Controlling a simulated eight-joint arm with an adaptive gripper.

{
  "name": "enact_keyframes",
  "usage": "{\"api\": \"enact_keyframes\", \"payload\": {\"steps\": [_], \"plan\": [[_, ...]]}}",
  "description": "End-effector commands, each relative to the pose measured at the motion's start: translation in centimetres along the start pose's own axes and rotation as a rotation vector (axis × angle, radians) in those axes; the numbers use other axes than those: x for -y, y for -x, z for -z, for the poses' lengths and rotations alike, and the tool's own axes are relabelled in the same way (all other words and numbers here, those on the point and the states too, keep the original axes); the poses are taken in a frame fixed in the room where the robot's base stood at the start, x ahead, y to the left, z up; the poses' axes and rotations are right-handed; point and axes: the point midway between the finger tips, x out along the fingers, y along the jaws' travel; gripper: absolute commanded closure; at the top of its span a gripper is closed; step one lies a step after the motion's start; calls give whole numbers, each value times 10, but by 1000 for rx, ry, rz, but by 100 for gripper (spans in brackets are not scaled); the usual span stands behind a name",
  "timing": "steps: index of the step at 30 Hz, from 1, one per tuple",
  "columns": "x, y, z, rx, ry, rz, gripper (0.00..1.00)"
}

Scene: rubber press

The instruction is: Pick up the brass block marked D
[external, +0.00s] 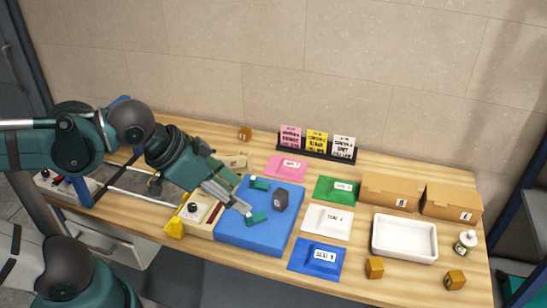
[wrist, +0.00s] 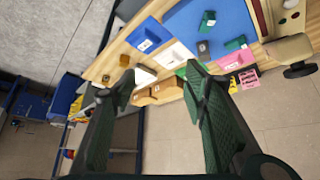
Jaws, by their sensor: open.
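Several small brass blocks are in view, and I cannot read a letter on any of them. In the external view, one block (external: 375,267) stands below the white tray, another (external: 454,279) is near the front right corner, and a third (external: 245,133) is at the back edge. The wrist view shows two of them, one (wrist: 125,60) near the left fingertip and one (wrist: 106,78) farther left. My gripper (external: 238,197) is above the blue mat, well left of the two front blocks. Its fingers (wrist: 160,84) are apart with nothing held between them.
The blue mat (external: 236,235) carries a dark block (external: 281,200) and two green pieces. Colored packets lie right of it, beside a white tray (external: 378,252), two cardboard boxes (external: 391,188) and a bottle (external: 466,242). A card rack (external: 318,150) stands behind.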

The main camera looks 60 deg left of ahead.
Motion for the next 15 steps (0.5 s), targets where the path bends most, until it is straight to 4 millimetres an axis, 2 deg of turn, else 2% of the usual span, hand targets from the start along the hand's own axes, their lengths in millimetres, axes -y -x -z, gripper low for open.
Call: {"api": "enact_keyframes", "payload": {"steps": [10, 15], "plan": [[0, 0, 1, 1, 3, 1, 55], [4, 0, 7, 9, 31, 4, 55]]}}
